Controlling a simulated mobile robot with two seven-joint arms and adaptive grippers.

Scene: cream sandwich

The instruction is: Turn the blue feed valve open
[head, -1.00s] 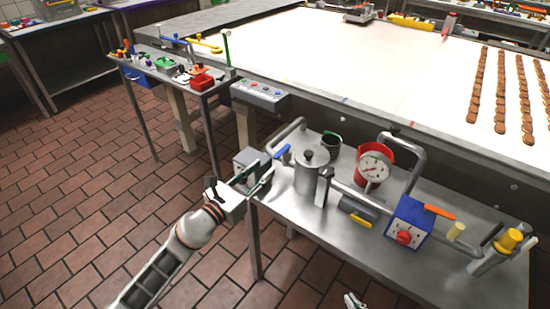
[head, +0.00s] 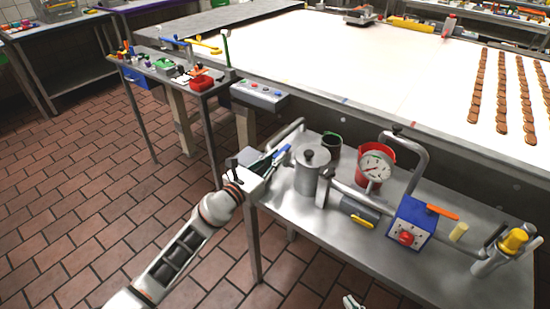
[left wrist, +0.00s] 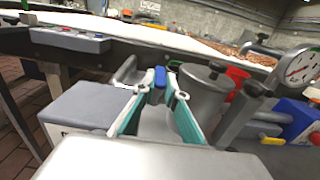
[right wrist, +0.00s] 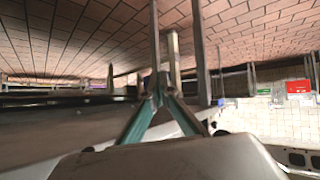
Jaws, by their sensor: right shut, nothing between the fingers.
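The blue feed valve handle (head: 283,151) sits at the left end of the steel bench, beside the lidded steel pot. In the left wrist view the blue handle (left wrist: 160,77) appears between the two fingertips. My left gripper (head: 279,154) reaches it from the left. Its fingers (left wrist: 157,88) are partly open, with small gaps to the handle visible; contact cannot be told. The valve body is mostly hidden by the gripper. A small part of my right gripper (head: 352,301) shows low in the head view. Its fingers (right wrist: 156,92) meet at the tips and hold nothing.
Close to the handle stand the steel pot (head: 311,173) and a bent steel pipe (head: 288,133). A gauge (head: 376,166), a red bucket (head: 388,150) and a blue box with a red knob (head: 411,222) stand further right. A button panel (head: 259,95) is behind.

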